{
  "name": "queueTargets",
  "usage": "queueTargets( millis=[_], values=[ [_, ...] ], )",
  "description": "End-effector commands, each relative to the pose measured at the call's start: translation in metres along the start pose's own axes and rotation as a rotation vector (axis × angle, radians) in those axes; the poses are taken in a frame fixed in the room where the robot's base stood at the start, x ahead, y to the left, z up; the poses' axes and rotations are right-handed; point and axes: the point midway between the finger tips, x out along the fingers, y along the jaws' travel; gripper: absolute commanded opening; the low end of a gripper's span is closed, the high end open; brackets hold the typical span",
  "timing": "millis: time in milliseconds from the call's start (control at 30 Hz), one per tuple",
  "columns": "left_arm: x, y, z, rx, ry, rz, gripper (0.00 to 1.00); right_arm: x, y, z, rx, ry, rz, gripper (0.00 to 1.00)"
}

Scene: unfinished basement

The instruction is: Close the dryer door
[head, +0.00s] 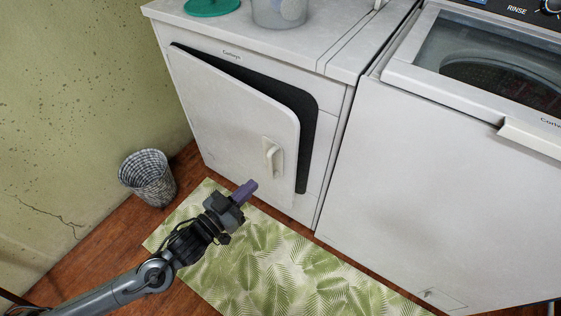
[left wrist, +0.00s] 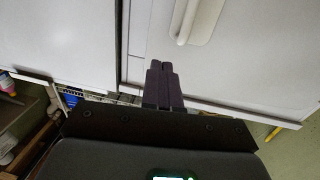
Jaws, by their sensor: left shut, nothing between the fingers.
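The dryer (head: 328,120) is white and stands against the wall. Its white door (head: 230,110) is slightly ajar, with the dark opening edge (head: 305,140) showing along the top and right. The door handle (head: 272,158) is a white vertical grip near the door's right edge. My left gripper (head: 246,190) is shut and empty, just below the handle and in front of the door's lower right part. In the left wrist view, the gripper's fingers (left wrist: 163,80) are together, with the handle (left wrist: 187,22) beyond them. I cannot tell whether they touch the door. My right gripper is not in view.
A washer (head: 440,190) with a glass lid stands right of the dryer. A wicker bin (head: 148,178) stands on the wooden floor at left. A leaf-patterned mat (head: 270,265) lies in front.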

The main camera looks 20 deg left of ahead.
Motion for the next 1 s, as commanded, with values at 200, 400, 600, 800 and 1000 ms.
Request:
queueTargets(
  millis=[200,400,600,800,1000],
  values=[
    [0.03,0.0,-0.001,0.0,0.004,-0.001,0.0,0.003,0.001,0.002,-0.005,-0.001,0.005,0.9],
    [0.065,0.0,-0.001,0.001,0.004,0.0,0.0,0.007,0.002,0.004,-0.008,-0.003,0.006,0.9],
    [0.096,0.0,-0.001,0.001,0.003,0.001,0.0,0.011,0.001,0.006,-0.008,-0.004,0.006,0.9],
    [0.118,0.0,-0.001,0.0,0.001,0.001,0.0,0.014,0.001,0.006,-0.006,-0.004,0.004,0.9],
    [0.127,0.001,0.0,0.001,-0.001,0.001,0.0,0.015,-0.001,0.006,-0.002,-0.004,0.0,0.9]
  ],
)
